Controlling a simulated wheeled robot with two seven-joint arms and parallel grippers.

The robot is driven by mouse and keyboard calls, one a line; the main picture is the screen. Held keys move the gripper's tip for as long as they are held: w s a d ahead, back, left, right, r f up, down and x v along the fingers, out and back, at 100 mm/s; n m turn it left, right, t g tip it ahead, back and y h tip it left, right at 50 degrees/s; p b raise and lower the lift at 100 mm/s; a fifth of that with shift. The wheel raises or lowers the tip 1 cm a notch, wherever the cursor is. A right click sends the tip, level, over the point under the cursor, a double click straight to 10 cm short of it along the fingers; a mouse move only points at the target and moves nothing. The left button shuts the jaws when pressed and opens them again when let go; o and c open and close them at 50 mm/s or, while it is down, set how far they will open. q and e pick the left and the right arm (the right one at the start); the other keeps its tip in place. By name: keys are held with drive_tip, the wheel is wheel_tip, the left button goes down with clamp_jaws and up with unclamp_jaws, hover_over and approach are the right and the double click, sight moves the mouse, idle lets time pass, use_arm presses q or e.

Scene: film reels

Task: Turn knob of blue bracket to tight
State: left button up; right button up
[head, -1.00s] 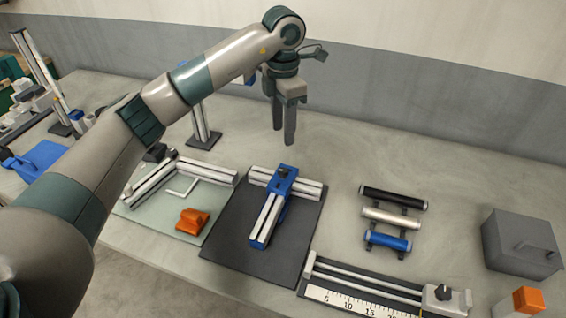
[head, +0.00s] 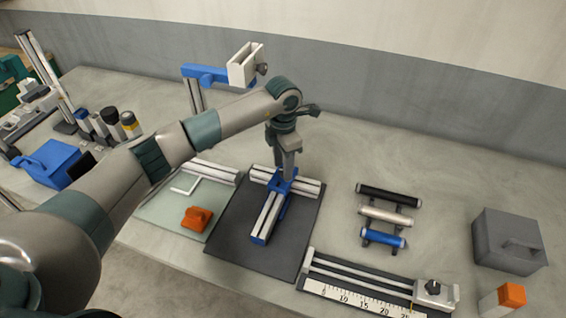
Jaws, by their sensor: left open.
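The blue bracket (head: 279,187) joins two silver rails in a T on a dark mat (head: 230,240). Its dark knob is hidden behind my fingers. My left gripper (head: 287,174) points down with its open fingers at the top of the bracket, over the knob's place. I cannot tell whether the fingers touch the knob. My right gripper is not in view.
A pale mat with an orange block (head: 197,218) lies to the left. A rack of rollers (head: 384,214), a ruler slide (head: 360,299) and a grey box (head: 508,240) are to the right. A post with a blue arm (head: 203,73) stands behind my arm.

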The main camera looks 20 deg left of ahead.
use_arm(q)
clamp_jaws()
drive_tip(key=shift+f, duration=0.1)
